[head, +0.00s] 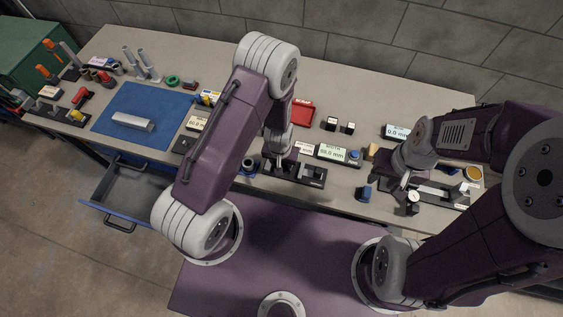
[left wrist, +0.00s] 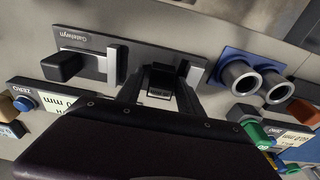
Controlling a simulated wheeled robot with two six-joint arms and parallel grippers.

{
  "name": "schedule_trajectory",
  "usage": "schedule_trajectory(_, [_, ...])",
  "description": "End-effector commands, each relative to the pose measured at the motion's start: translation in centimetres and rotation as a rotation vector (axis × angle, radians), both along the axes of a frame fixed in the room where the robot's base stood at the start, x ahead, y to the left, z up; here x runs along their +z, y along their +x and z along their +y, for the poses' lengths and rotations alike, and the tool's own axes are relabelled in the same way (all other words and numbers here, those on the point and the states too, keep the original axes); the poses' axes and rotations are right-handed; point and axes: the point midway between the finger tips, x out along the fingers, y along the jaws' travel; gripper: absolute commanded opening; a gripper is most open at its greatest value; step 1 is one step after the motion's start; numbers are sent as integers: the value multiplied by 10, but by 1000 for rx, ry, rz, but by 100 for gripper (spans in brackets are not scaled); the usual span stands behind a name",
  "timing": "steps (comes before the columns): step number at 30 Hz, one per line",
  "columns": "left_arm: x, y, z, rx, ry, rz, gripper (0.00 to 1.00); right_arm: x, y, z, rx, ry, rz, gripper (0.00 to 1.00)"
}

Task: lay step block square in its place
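A silver elongated block (head: 132,122) lies on the blue mat (head: 165,100) at the left of the bench; its fine shape is too small to tell. My left gripper (head: 281,162) points down over a dark fixture plate (head: 312,180) near the front edge. In the left wrist view, its fingertips (left wrist: 161,78) stand apart between the light upright bars of the fixture. A small dark piece with a silvery face (left wrist: 159,95) shows between them; I cannot tell if it is gripped or is the step block. My right gripper (head: 403,184) is low over the right-hand fixture, its fingers unclear.
A display box (head: 333,152) stands behind the middle fixture, and a red tray (head: 302,112) behind that. Blue-based grey cups (left wrist: 240,78) stand close beside the fixture. An open drawer (head: 130,190) juts out at front left. Several tools crowd the bench's left end.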

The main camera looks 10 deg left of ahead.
Motion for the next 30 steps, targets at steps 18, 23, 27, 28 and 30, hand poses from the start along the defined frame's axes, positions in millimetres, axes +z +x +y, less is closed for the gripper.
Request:
schedule_trajectory(18, [2,0,1,4,1,0,57,1,0,0,0,0,0,37])
schedule_trajectory(23, [29,-2,0,4,-1,-4,57,8,0,0,0,0,0,37])
schedule_trajectory(27, [67,-6,0,3,1,-1,57,33,0,0,0,0,0,37])
schedule_trajectory(28, [72,-7,-1,3,1,-1,57,36,0,0,0,0,0,37])
schedule_trajectory(30, [83,-9,-1,2,2,0,57,44,0,0,0,0,0,37])
